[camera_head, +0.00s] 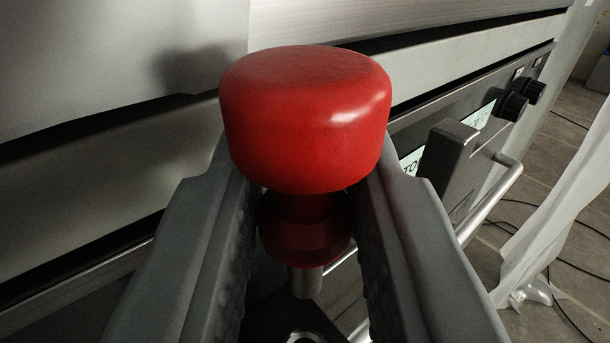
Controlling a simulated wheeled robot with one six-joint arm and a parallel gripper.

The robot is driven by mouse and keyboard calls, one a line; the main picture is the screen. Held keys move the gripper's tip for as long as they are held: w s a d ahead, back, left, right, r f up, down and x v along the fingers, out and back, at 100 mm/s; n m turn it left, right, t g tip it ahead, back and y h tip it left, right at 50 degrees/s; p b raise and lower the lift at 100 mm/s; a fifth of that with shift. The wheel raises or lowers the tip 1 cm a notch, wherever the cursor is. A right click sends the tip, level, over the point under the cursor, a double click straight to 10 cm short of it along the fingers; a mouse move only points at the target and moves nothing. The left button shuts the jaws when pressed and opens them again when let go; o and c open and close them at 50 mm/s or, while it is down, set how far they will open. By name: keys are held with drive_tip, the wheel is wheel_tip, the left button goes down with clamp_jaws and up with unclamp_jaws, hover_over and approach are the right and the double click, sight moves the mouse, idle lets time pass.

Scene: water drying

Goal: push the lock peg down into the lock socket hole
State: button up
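The lock peg (306,120) has a wide red cap, a narrower dark red collar below it and a short metal pin (305,281) pointing down. My gripper (306,195) is shut on the lock peg below its cap, one grey finger on each side. The peg stands nearly upright in the picture. A metal ring (304,337) at the bottom edge, partly cut off, looks like the lock socket hole. The pin's end shows above the ring in the picture, apart from it; the exact gap cannot be told.
A grey metal machine with long panels (90,130) fills the left and back. At right are a protruding grey block (447,160), black knobs (513,106) and a metal rail (490,195). White sheeting (550,235) and dark cables lie by the tiled floor.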

drive_tip(key=shift+f, duration=0.4)
drive_tip(key=shift+s, duration=0.25)
idle(0.5)
drive_tip(key=shift+f, duration=4.5)
idle(0.9)
drive_tip(key=o, duration=1)
drive_tip(key=shift+o, duration=0.2)
drive_tip(key=s, duration=1.7)
drive_tip(key=shift+s+a, duration=0.2)
drive_tip(key=shift+a, duration=0.25)
